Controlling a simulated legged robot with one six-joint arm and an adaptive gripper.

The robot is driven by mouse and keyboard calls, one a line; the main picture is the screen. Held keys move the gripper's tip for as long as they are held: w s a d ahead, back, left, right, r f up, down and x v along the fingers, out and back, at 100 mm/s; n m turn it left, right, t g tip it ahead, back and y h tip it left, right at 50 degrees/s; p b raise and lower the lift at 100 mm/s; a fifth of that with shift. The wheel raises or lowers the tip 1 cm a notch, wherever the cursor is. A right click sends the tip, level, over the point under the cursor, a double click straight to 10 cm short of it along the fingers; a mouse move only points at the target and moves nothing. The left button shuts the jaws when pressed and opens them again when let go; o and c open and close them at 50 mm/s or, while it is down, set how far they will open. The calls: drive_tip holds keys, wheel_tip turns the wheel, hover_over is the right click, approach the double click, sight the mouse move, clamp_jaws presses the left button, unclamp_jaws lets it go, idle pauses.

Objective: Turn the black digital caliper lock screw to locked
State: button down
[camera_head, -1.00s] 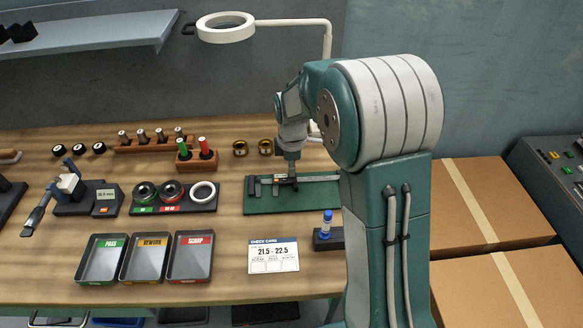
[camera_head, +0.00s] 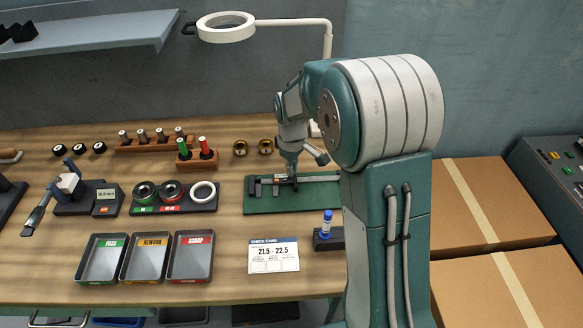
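The black digital caliper (camera_head: 262,185) lies on a green mat (camera_head: 300,206) on the bench, with its jaws toward the left. Its right part runs behind my arm. My gripper (camera_head: 291,174) points down at the middle of the caliper, right at its slider. The fingertips are small here, and I cannot tell whether they are open or shut, or whether they touch the lock screw. The lock screw itself is too small or hidden behind the gripper to make out.
A check card (camera_head: 273,255) lies in front. Ring gauges (camera_head: 203,192) sit in a tray to the left. A magnifier lamp (camera_head: 226,27) hangs above. Two brass rings (camera_head: 265,147) lie behind.

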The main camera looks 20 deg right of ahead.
drive_tip(key=m, duration=0.5)
drive_tip(key=shift+m, duration=0.3)
drive_tip(key=m, duration=0.4)
drive_tip(key=shift+m, duration=0.4)
drive_tip(key=c, duration=0.9)
unclamp_jaws()
drive_tip(key=shift+o, duration=0.2)
wheel_tip(320, 180, up, 12)
